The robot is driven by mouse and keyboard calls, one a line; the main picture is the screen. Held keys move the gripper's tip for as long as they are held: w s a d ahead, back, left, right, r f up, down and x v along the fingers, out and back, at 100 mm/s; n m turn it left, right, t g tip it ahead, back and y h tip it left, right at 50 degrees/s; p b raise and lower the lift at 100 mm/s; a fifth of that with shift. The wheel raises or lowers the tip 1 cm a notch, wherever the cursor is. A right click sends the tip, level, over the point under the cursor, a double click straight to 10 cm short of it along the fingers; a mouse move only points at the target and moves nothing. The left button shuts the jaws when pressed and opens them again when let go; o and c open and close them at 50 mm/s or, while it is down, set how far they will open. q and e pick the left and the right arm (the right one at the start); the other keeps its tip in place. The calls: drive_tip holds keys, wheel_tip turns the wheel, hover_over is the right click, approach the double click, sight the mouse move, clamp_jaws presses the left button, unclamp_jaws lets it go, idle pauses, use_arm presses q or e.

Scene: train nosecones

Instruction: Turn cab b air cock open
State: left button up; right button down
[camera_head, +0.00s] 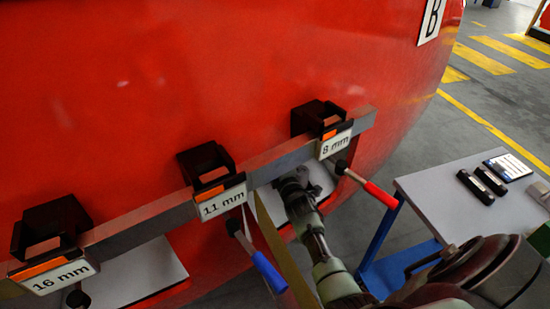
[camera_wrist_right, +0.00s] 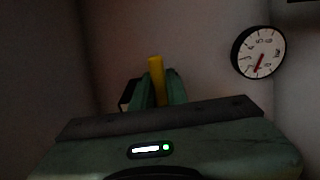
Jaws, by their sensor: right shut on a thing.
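In the right wrist view, a yellow handle (camera_wrist_right: 156,80) stands upright between the two green fingers of my right gripper (camera_wrist_right: 158,88). The gripper is shut on it. I take this for the air cock handle; the valve body behind it is mostly hidden. In the head view, my right arm (camera_head: 318,240) reaches into an opening below the rail, in the red nosecone (camera_head: 150,80) marked B (camera_head: 431,20). The fingertips and the yellow handle are hidden there. My left gripper is not in view.
A round gauge (camera_wrist_right: 258,52) is on the wall at right. A rail (camera_head: 275,158) carries bins labelled 16 mm (camera_head: 55,275), 11 mm (camera_head: 222,203) and 8 mm (camera_head: 336,144). A blue handle (camera_head: 269,272) and a red handle (camera_head: 380,194) flank my arm. A table (camera_head: 450,205) stands at right.

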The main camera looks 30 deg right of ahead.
idle(0.3)
drive_tip(key=c, duration=1.4)
unclamp_jaws()
drive_tip(key=v, duration=0.8)
drive_tip(key=shift+b, duration=0.35)
